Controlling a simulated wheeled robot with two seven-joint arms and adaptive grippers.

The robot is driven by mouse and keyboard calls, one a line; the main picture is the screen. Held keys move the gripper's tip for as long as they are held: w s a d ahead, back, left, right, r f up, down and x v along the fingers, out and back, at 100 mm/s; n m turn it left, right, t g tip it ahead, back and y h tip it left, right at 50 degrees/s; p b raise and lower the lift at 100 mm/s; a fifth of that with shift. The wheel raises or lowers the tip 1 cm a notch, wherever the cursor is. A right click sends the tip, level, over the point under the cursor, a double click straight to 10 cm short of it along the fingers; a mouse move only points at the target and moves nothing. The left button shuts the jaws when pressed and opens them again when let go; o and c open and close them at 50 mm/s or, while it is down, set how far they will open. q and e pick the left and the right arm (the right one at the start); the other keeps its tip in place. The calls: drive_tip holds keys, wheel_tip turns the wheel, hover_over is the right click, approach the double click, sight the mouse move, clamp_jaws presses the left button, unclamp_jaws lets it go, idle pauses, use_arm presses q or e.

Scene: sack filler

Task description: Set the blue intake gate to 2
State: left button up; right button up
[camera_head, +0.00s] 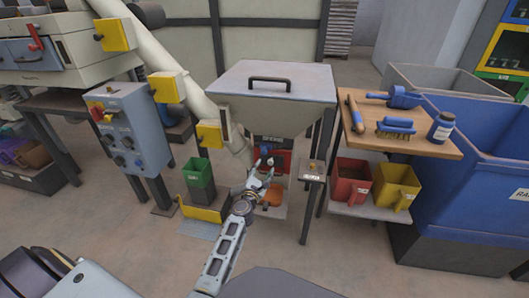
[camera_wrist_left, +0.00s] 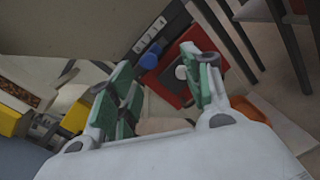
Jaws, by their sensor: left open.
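My left gripper (camera_head: 263,165) is open and empty in front of the grey lidded hopper's (camera_head: 275,85) underside. In the left wrist view its green-padded fingers (camera_wrist_left: 160,95) are spread. A blue panel (camera_head: 12,53) with a red lever (camera_head: 34,38) is on the machine at the far left. I cannot tell which blue part is the intake gate.
A wooden shelf (camera_head: 430,145) with tools stands right of the hopper, above red (camera_head: 349,181) and yellow (camera_head: 396,184) bins. A control box (camera_head: 132,130) stands left. A green bin (camera_head: 199,172) is near the hopper's left leg.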

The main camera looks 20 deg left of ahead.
use_arm(q)
drive_tip(key=a+n+y, duration=0.1)
drive_tip(key=n, duration=0.1)
drive_tip(key=a+n, duration=0.1)
drive_tip(key=n, duration=0.1)
drive_tip(key=shift+s+f+y, duration=0.1)
drive_tip(key=shift+s+y, duration=0.1)
drive_tip(key=shift+y, duration=0.2)
drive_tip(key=shift+w+a, duration=0.1)
drive_tip(key=shift+w, duration=0.05)
